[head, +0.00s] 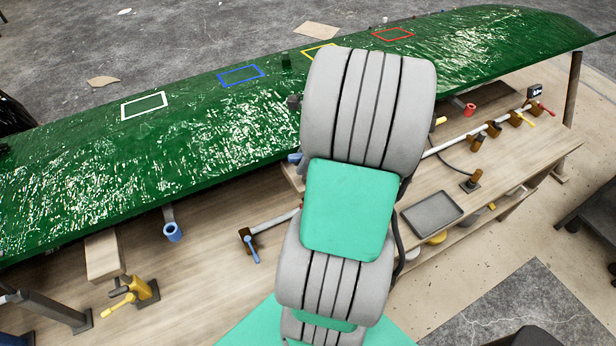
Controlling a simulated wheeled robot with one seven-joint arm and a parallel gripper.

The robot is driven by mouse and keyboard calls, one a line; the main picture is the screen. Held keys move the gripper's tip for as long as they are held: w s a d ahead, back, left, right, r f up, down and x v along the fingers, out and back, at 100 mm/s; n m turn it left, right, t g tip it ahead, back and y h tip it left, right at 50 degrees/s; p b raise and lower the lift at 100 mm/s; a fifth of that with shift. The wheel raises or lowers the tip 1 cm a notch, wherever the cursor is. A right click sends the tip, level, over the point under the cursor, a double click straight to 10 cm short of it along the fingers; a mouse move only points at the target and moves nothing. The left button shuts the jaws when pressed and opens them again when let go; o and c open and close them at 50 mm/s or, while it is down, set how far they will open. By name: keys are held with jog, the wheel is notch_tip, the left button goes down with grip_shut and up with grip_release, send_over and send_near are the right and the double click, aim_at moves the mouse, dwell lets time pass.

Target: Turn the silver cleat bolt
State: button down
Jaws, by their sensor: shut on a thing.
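I cannot make out the silver cleat bolt in the head view. My grey and green arm covers the middle of the picture and may hide it. My gripper does not show; it is hidden behind the arm or out of the picture. The green hull mould (190,125) lies across the view. Its surface carries a white outlined rectangle (144,105), a blue one (241,75), a yellow one (309,53) partly covered by my arm, and a red one (393,34). Small dark pieces (287,61) show on the hull just left of my arm.
The wooden bench (190,285) under the hull holds a yellow-handled clamp (140,290), a blue-handled clamp (250,248) and a grey tray (432,214). A blue fitting (173,231) hangs below the hull edge. Several coloured handles line a rail at right. Grey floor lies behind.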

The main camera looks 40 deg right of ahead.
jog(key=shift+r, duration=2.4)
